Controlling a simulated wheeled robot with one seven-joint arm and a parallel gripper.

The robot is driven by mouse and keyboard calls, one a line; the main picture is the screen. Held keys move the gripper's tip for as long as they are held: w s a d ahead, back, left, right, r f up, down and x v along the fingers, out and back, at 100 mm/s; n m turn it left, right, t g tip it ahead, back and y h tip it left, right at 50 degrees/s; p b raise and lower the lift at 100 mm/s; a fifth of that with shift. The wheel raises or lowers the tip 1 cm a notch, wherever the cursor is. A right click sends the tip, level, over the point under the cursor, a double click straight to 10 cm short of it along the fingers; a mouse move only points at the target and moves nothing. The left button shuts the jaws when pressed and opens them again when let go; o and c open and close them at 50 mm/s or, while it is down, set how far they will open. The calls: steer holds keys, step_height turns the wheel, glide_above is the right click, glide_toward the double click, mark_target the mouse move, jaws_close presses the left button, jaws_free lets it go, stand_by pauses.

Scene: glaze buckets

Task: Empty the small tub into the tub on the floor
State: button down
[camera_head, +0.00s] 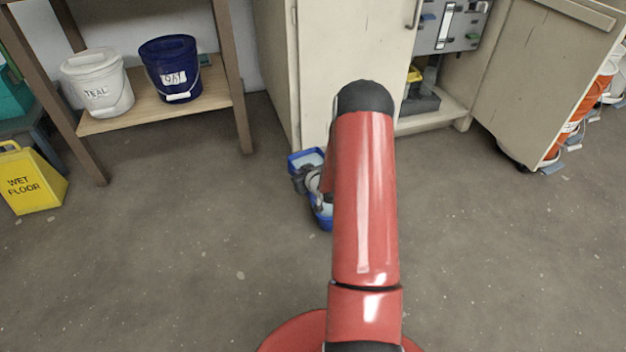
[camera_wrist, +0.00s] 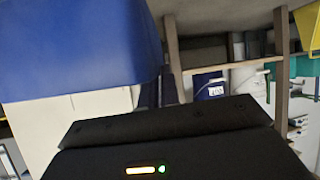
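A small blue tub (camera_head: 305,158) with a pale blue inside shows just left of my red arm in the head view. My grey gripper (camera_head: 307,181) is against it and appears shut on its near side, though the fingertips are hidden. In the wrist view the blue side of the tub (camera_wrist: 75,50) fills the upper left, very close to the camera. A second blue tub (camera_head: 322,222) shows lower down, on the floor below my gripper; my gripper and arm cover much of it.
A cream cabinet (camera_head: 280,70) stands behind the tubs. A wooden shelf (camera_head: 150,112) at left holds a white bucket (camera_head: 97,85) and a navy bucket (camera_head: 170,70). A yellow wet floor sign (camera_head: 30,182) stands at far left. The floor left of the tubs is clear.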

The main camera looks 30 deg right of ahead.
steer(key=d, duration=0.2)
steer(key=d+f, duration=0.1)
steer(key=d, duration=0.1)
steer(key=shift+s+d+b, duration=0.15)
steer(key=shift+d+b, duration=0.1)
steer(key=shift+b, duration=0.1)
steer(key=shift+f+b, duration=1)
steer(key=shift+f, duration=0.9)
steer(key=p, duration=0.1)
steer(key=r+p, duration=0.1)
steer(key=shift+s+d+r+m+t+y+p, duration=0.1)
steer(key=shift+d+r+m+t+y+p, duration=0.1)
steer(key=shift+r+m+t+y+p, duration=0.15)
steer(key=shift+f+b, duration=0.9)
steer(key=shift+d+r+m+t+b, duration=0.15)
steer(key=shift+r+m+t+b, duration=0.1)
steer(key=shift+b, duration=0.25)
steer(key=shift+s+r+y, duration=0.1)
steer(key=shift+r+y, duration=0.25)
steer(key=shift+r, duration=0.1)
steer(key=shift+s+d+r+m+t+y+b, duration=0.2)
steer(key=shift+d+r+m+t+b, duration=0.1)
steer(key=shift+r+m+t+b, duration=0.2)
steer(key=shift+s+d+r+m+t+y+b, duration=0.2)
steer(key=shift+d+r+m+t+b, duration=0.15)
steer(key=shift+m+t, duration=0.2)
steer(key=shift+w+a+r+m, duration=0.1)
steer(key=shift+r+m, duration=0.15)
steer(key=shift+r, duration=0.05)
